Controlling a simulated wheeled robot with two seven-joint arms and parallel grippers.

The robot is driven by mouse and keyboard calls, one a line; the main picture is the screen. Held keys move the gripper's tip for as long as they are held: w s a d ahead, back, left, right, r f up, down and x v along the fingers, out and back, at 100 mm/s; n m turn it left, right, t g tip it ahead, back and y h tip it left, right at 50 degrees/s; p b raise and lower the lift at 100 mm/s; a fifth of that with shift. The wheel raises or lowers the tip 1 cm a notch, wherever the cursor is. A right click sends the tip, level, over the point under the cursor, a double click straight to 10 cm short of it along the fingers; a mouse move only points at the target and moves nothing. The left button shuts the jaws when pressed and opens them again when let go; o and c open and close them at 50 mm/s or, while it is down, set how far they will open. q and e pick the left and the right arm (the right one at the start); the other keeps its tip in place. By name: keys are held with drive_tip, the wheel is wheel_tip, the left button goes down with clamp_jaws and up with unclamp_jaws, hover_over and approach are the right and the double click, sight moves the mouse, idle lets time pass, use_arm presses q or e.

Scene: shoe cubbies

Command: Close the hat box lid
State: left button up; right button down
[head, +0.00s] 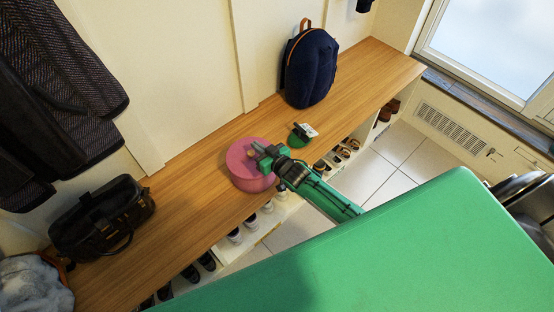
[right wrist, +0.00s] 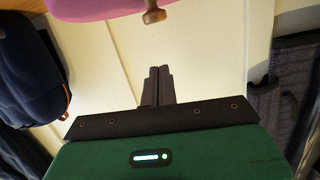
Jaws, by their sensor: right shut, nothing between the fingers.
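The round pink hat box (head: 252,183) sits on the wooden bench, near its middle. In the right wrist view, part of its pink lid (right wrist: 95,8) shows at the top edge, with a small wooden knob (right wrist: 153,15) on it. My right gripper (head: 258,149) is over the box in the head view and hides part of its top. In the right wrist view, its fingers (right wrist: 160,70) are shut and empty, apart from the knob. I cannot tell whether the lid sits flush on the box. My left gripper is not in view.
Cubbies with shoes (head: 268,207) are below. Coats (head: 60,85) hang at left.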

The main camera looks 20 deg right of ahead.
drive_tip(key=v, duration=0.9)
drive_tip(key=shift+s, duration=0.2)
drive_tip(key=shift+d+f, duration=0.1)
